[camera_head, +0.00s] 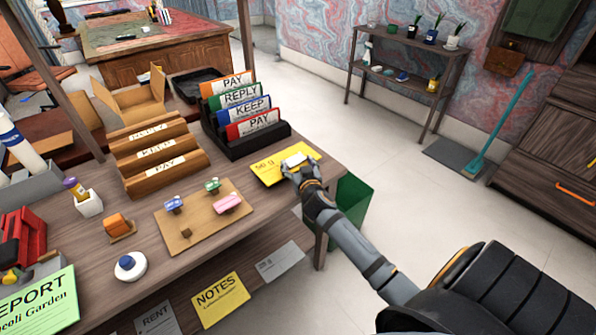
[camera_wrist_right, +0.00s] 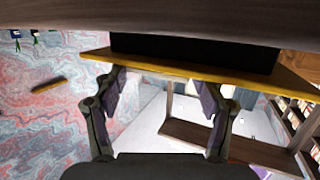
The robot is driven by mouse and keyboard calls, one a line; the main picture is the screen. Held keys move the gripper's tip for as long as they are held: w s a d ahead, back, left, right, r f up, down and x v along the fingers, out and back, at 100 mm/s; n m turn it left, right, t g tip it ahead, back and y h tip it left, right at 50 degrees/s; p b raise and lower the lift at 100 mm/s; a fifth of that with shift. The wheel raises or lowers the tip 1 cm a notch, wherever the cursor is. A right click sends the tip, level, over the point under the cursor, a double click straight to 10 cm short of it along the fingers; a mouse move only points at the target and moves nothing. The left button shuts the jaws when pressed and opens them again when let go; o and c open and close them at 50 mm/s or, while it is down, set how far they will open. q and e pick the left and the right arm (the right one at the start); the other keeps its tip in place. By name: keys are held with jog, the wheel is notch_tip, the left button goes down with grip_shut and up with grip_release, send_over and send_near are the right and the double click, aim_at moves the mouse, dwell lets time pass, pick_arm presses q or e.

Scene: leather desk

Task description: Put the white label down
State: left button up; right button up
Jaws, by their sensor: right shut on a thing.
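The white label (camera_head: 294,159) is a small pale piece at the tips of my right gripper (camera_head: 301,170), over the right part of a yellow plate (camera_head: 268,174) marked "50 g". The gripper is shut on it; whether the label touches the plate, I cannot tell. In the right wrist view, the fingers of my right gripper (camera_wrist_right: 165,85) stand apart below the yellow plate's edge (camera_wrist_right: 170,66), and I cannot make out the label there. My left gripper is not in view.
A black rack (camera_head: 262,142) of coloured folders stands behind the plate. Wooden card holders (camera_head: 165,165) and a board (camera_head: 188,236) with small stamps lie to the left. A green bin (camera_head: 353,200) is beside the desk's right edge. Some bare desk (camera_head: 285,205) lies in front of the plate.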

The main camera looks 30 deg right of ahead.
jog(key=shift+s+f+b, duration=0.15)
jog(key=shift+f+b, duration=0.15)
jog(key=shift+f, duration=0.25)
jog(key=shift+s+f+b, duration=0.15)
jog(key=shift+f+b, duration=0.15)
jog(key=shift+f, duration=0.2)
jog(key=o, duration=0.7)
jog(key=shift+r+p, duration=0.65)
jog(key=shift+p, duration=0.05)
jog(key=v, duration=1.1)
jog(key=shift+s+r, duration=0.2)
jog(key=shift+r, duration=0.2)
jog(key=shift+a, duration=0.15)
